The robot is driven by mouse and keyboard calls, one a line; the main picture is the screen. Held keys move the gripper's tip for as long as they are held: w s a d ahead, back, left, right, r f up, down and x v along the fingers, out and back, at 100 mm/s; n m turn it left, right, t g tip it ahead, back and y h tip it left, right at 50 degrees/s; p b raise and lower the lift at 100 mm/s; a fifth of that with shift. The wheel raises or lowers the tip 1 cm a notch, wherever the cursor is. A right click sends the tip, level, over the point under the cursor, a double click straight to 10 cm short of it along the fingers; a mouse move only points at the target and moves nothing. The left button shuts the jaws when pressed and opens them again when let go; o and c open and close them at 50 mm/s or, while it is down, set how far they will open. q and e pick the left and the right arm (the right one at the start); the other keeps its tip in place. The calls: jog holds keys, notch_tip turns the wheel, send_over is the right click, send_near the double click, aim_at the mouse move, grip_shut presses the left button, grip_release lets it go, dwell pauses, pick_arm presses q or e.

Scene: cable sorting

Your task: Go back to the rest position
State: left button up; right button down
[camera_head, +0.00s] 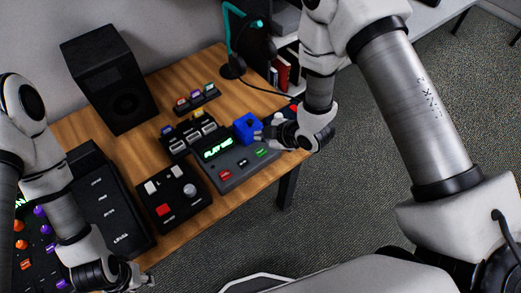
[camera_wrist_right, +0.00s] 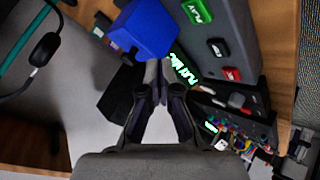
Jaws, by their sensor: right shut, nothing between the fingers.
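My right gripper (camera_head: 263,134) comes in from the right and hovers beside a blue block (camera_head: 246,126) at the device with the green lit display (camera_head: 217,150). In the right wrist view its fingertips (camera_wrist_right: 156,72) are together with nothing between them, and the blue block (camera_wrist_right: 148,30) shows just beyond them. I cannot tell whether the fingers touch the block. My left gripper (camera_head: 143,280) is at the bottom left, by the table's front edge. It is small and partly cut off, so its fingers do not show clearly.
The wooden table (camera_head: 195,72) holds a black speaker (camera_head: 112,80), a panel with a red button (camera_head: 172,198), a dark box with white labels (camera_head: 108,200) and small coloured switches (camera_head: 197,97). A headphone stand (camera_head: 232,65) with a cable is at the back. Carpet (camera_head: 350,190) lies right of the table.

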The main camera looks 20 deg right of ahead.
dwell(0.3)
jog(key=shift+m+g, duration=0.4)
jog(key=shift+g, duration=0.2)
jog(key=s+f, duration=0.2)
jog(key=s+d+f, duration=0.1)
jog(key=s+f, duration=0.1)
jog(key=shift+s+f, duration=0.25)
jog(key=shift+f, duration=0.1)
jog(key=s+d+f+m+g+h, duration=0.1)
jog(key=s+d+f+m+g, duration=0.1)
jog(key=s+m, duration=0.3)
jog(key=s+d+f+m+g+h, duration=0.2)
jog(key=s+m, duration=0.3)
jog(key=s, duration=0.4)
jog(key=s+d+f+m+g+h, duration=0.1)
jog(key=s+d+m, duration=0.3)
jog(key=s, duration=0.4)
jog(key=shift+d+f+m+g+h, duration=0.35)
jog(key=shift+f+m+g, duration=0.25)
jog(key=shift+f+g, duration=0.2)
